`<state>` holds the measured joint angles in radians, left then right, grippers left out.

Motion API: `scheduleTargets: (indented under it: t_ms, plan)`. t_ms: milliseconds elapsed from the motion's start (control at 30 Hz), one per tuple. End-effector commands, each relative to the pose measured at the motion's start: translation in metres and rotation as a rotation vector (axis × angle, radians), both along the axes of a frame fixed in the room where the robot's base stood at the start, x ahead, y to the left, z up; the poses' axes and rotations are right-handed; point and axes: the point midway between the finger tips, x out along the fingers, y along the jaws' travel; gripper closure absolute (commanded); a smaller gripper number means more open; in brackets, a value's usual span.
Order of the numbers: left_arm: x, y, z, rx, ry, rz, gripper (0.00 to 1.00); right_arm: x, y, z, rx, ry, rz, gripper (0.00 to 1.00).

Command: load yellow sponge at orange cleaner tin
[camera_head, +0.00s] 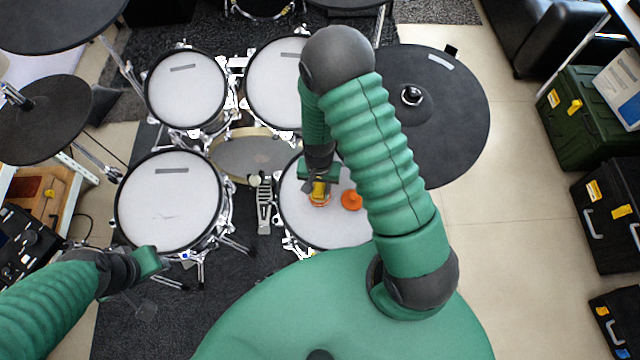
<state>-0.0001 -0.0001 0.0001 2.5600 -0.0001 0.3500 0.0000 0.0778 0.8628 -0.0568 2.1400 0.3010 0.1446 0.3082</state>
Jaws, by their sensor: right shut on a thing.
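The right gripper (319,183) points down over the front-right drum pad (345,233). It is shut on the yellow sponge (319,189), of which only a small part shows between the fingers. A round orange thing (320,204), which looks like the cleaner tin, is on the pad directly under the sponge; I cannot tell whether they touch. A second orange piece (351,200) lies on the pad just to the right, apart from the first. My left gripper (152,262) is at the lower left, beside the front-left drum; its fingers are too unclear to tell their state.
Other mesh pads stand around: front left (170,203), back left (186,90) and back middle (275,82). A large black cymbal pad (445,115) is at the right. A kick pedal (264,205) sits between the front drums.

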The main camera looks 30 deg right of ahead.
Motion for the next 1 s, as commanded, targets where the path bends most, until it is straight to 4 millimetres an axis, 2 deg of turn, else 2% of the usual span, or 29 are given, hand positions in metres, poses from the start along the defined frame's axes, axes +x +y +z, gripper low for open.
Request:
scheduleTargets:
  t_ms: [1000]
  plan:
    - [0.0, 0.0, -0.007, 0.0, 0.0, 0.0, 0.64, 0.0, -0.001, -0.011, 0.001, 0.0, 0.0, 0.97]
